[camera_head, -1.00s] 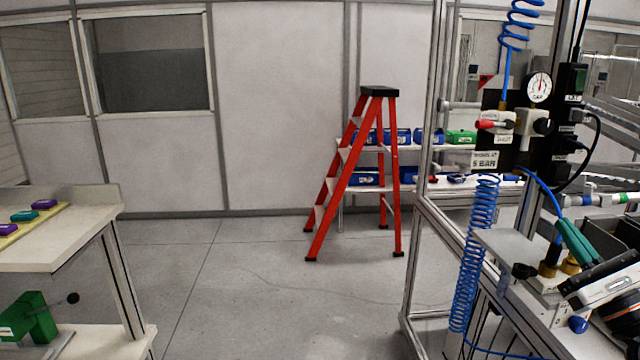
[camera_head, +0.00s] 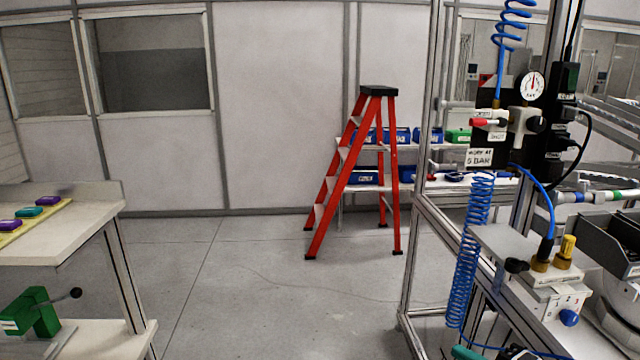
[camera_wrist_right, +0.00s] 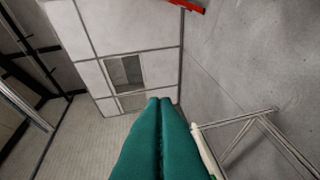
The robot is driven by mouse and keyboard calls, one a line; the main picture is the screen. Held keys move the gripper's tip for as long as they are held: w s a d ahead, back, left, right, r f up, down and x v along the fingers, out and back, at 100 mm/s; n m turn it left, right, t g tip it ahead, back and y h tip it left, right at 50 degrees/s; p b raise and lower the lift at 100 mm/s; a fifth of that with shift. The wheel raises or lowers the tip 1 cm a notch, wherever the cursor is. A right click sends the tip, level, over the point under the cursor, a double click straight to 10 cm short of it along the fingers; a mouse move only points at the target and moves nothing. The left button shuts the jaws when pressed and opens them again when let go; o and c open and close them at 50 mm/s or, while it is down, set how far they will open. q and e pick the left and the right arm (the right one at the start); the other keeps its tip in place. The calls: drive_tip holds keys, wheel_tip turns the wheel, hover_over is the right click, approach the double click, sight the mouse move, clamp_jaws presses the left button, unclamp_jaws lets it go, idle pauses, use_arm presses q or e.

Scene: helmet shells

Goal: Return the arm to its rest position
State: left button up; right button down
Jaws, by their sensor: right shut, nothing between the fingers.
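My right gripper (camera_head: 466,353) shows only as a teal finger piece at the bottom edge of the head view, low beside the coiled blue hose. In the right wrist view its two teal fingers (camera_wrist_right: 160,103) lie against each other, shut and empty. They point away from the station, with floor, wall and window panels beyond. Most of the right arm is hidden below the head view. My left arm and gripper are not in view.
The station's aluminium frame (camera_head: 432,215) stands at right, with a coiled blue hose (camera_head: 470,260) and a pressure gauge (camera_head: 532,86). A white workbench (camera_head: 75,238) is at left. A red stepladder (camera_head: 345,180) stands before shelves with blue bins. The middle floor is clear.

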drive_tip(key=s+a+f+n+g+h, duration=0.2)
drive_tip(key=s+a+f+n+g, duration=0.15)
drive_tip(key=s+f, duration=0.3)
drive_tip(key=s+a+f+n+g+h, duration=0.25)
drive_tip(key=s+f+n, duration=0.25)
drive_tip(key=f, duration=0.3)
drive_tip(key=s+d+f+n+g+h, duration=0.1)
drive_tip(key=s+f+n+g+h, duration=0.1)
drive_tip(key=s+n, duration=0.35)
drive_tip(key=s+d+f+n+g+h, duration=0.1)
drive_tip(key=s+f+n+g+h, duration=0.15)
drive_tip(key=s, duration=0.55)
wheel_tip(320, 180, down, 28)
drive_tip(key=s+g, duration=0.1)
drive_tip(key=s+d+f+g, duration=0.1)
drive_tip(key=s+d+f, duration=0.1)
drive_tip(key=s+f, duration=1.2)
drive_tip(key=shift+s+d+f+m+y, duration=0.3)
drive_tip(key=shift+s+d+f+m, duration=0.1)
drive_tip(key=shift+s, duration=0.55)
drive_tip(key=shift+g, duration=0.25)
